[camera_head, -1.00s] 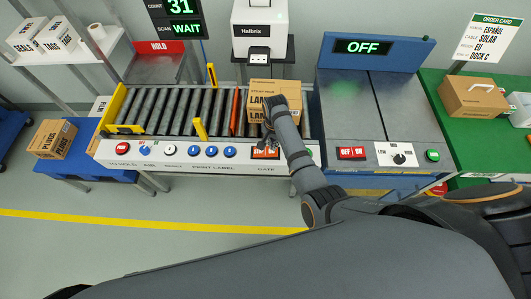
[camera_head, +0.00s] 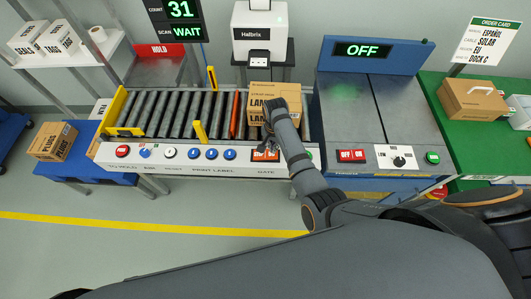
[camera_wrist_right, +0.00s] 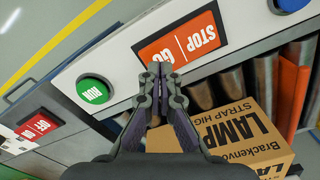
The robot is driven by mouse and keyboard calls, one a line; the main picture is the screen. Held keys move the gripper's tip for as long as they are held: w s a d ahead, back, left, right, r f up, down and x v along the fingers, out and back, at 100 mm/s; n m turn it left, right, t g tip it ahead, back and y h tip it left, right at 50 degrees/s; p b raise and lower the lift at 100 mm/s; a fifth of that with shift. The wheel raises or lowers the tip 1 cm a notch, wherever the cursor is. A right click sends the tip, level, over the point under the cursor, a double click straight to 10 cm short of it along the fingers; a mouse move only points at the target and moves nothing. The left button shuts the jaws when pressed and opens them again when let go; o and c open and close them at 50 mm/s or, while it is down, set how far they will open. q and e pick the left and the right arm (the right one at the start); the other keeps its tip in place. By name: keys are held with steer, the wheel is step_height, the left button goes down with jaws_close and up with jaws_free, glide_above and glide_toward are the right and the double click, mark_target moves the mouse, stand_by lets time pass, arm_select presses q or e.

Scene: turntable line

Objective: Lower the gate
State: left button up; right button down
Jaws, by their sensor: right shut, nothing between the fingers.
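The GATE control is an orange STOP/GO rocker (camera_head: 262,156) on the white front panel; it fills the upper middle of the right wrist view (camera_wrist_right: 180,38). An orange-red bar (camera_head: 238,113), probably the gate, lies across the rollers just left of a cardboard LAMP box (camera_head: 260,101); it also shows in the wrist view (camera_wrist_right: 291,92). My right gripper (camera_wrist_right: 160,70) is shut and empty, its tips pointing at the rocker's lower edge. I cannot tell whether they touch it. In the head view my right arm partly hides the box and rocker. My left gripper is not in view.
A green RUN button (camera_wrist_right: 94,91) and a red ON/OFF switch (camera_wrist_right: 38,125) sit beside the rocker. The panel's left part holds several buttons and a knob. A blue machine (camera_head: 373,53) reading OFF stands right of the rollers. The screen (camera_head: 180,20) reads 31 and WAIT.

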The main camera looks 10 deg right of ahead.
steer(key=shift+f+b, duration=0.8)
steer(key=shift+f, duration=0.6)
stand_by(0.8)
step_height(320, 180, up, 7)
steer(key=p, duration=0.8)
steer(key=shift+r, duration=0.15)
